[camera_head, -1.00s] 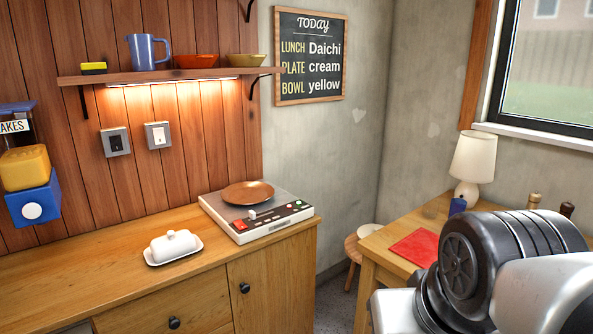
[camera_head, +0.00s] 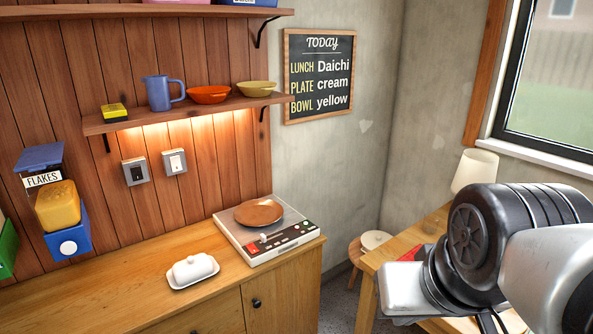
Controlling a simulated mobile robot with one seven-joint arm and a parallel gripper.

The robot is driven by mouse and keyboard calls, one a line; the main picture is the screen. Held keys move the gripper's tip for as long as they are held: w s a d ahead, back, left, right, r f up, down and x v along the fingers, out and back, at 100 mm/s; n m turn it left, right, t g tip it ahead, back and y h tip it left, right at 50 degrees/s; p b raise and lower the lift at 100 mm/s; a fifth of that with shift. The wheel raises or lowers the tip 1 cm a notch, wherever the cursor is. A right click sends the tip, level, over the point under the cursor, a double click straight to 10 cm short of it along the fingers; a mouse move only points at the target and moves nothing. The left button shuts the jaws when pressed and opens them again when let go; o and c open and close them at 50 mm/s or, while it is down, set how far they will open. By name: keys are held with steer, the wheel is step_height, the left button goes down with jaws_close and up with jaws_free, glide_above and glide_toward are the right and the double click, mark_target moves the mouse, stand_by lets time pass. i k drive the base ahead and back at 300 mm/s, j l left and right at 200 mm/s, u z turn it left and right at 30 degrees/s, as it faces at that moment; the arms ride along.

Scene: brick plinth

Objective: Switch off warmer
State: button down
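The warmer (camera_head: 233,232) is a low light-grey box at the right end of the wooden counter. A brown plate (camera_head: 259,213) lies on its top. Its dark front control strip (camera_head: 288,242) carries a pale lever or slider, a red part and several small buttons; their settings are too small to read. Two wall switches, one dark (camera_head: 135,172) and one white (camera_head: 174,161), are on the wood panelling left of the warmer. My arm fills the lower right, well apart from the warmer. My gripper's fingers cannot be made out.
A white butter dish (camera_head: 193,269) sits on the counter left of the warmer. A shelf (camera_head: 190,113) with a jug and bowls hangs above. A flakes dispenser (camera_head: 62,205) is at the left. A table with a lamp (camera_head: 474,171) stands at the right, partly behind my arm.

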mark_target(251, 247)
steer(key=i+j, duration=0.15)
steer(key=i, duration=0.25)
steer(key=i+j, duration=0.15)
steer(key=i, duration=0.25)
steer(key=i+j, duration=0.15)
steer(key=i, duration=0.25)
